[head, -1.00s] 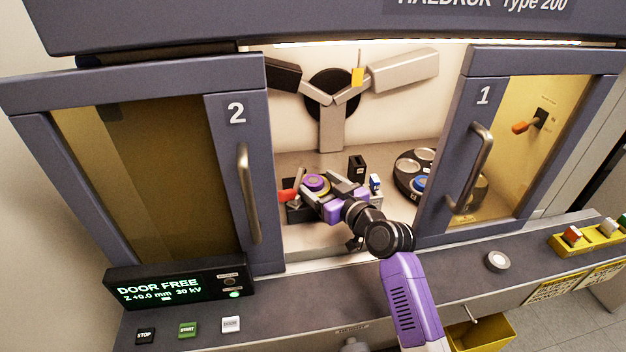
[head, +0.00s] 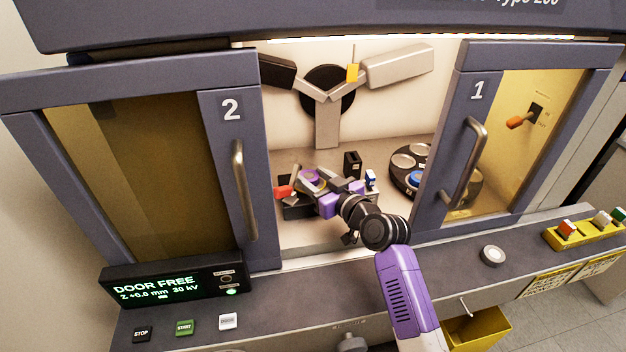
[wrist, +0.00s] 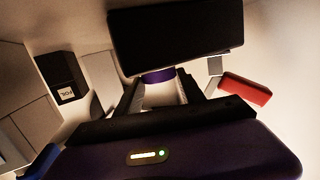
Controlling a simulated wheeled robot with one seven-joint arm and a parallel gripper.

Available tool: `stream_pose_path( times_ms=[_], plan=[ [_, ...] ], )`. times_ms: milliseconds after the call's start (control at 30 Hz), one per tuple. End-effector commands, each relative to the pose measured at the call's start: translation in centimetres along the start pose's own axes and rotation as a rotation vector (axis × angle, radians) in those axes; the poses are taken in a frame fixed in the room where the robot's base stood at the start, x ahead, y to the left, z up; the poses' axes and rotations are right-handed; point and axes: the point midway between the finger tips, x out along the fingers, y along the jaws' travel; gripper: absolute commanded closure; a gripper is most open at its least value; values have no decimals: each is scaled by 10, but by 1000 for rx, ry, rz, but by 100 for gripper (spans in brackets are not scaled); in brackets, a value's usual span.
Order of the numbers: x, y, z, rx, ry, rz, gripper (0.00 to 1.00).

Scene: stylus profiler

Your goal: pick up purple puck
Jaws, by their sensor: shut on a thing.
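The purple puck (head: 309,176) is at the dark fixture (head: 292,211) inside the open machine chamber. My gripper (head: 317,184) reaches in from the front right and is shut on the puck. In the wrist view the puck (wrist: 158,76) shows as a purple band between the two fingertips (wrist: 160,86). A large black block (wrist: 175,38) hides the rest of it there. In the head view my fingers cover part of the puck. I cannot tell whether it is clear of its seat.
A red handle (head: 284,191) is close left of my gripper. A black box (head: 352,164) and a small blue-and-white piece (head: 370,180) stand to the right. A round dark carousel (head: 405,187) is farther right. Doors 2 (head: 232,165) and 1 (head: 470,140) flank the opening.

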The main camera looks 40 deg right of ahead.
Motion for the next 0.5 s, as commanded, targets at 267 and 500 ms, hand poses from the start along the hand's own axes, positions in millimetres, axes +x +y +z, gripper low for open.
stream_pose_path(
  times_ms=[267,500],
  plan=[
    [-26,1,-4,0,1,2,93],
    [-77,0,4,0,-1,2,93]
  ],
)
